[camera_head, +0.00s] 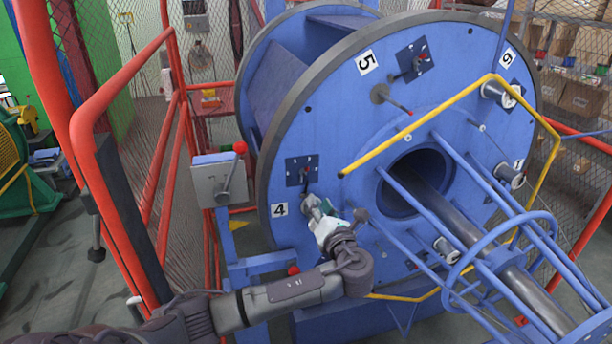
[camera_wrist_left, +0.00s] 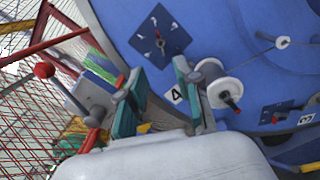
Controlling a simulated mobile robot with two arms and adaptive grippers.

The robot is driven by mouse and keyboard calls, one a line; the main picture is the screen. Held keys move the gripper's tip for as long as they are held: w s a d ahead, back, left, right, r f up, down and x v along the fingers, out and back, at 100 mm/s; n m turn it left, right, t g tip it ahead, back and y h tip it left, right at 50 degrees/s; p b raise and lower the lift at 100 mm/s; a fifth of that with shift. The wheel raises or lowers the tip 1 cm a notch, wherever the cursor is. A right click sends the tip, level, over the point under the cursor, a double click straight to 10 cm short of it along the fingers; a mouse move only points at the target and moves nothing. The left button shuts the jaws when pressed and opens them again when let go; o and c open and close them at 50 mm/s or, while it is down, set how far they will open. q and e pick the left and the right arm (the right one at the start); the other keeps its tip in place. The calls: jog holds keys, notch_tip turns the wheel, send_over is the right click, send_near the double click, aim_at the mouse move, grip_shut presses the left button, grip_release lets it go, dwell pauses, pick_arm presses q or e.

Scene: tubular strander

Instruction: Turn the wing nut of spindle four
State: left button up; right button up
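The large blue disc (camera_head: 340,120) carries the number 4 label (camera_head: 280,210), which also shows between my fingers in the left wrist view (camera_wrist_left: 175,95). My left gripper (camera_head: 317,208) is at the disc beside this label and covers part of the spindle there. In the left wrist view its two teal fingers stand apart (camera_wrist_left: 158,78), with nothing held between them. A pale spool-like spindle (camera_wrist_left: 224,92) with a dark, red-tipped end (camera_wrist_left: 232,101) sits just right of the right finger, partly behind it. I cannot make out the wing nut's wings. My right gripper is not in view.
A dark plate with a pointer (camera_head: 302,171) is above label 4. A yellow bar (camera_head: 420,120) and blue tubes (camera_head: 480,200) stand out at the right. A grey box with a red-knobbed lever (camera_head: 218,178) and red railings (camera_head: 150,130) are at the left.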

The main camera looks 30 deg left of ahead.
aim_at(305, 177)
pick_arm(q)
jog(key=p+x, duration=0.2)
jog(key=x, duration=1)
jog(key=shift+w, duration=0.1)
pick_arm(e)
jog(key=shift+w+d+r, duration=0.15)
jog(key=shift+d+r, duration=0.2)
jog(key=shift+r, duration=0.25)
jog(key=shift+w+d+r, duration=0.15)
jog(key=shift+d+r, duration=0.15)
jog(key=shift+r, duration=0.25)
pick_arm(q)
grip_shut()
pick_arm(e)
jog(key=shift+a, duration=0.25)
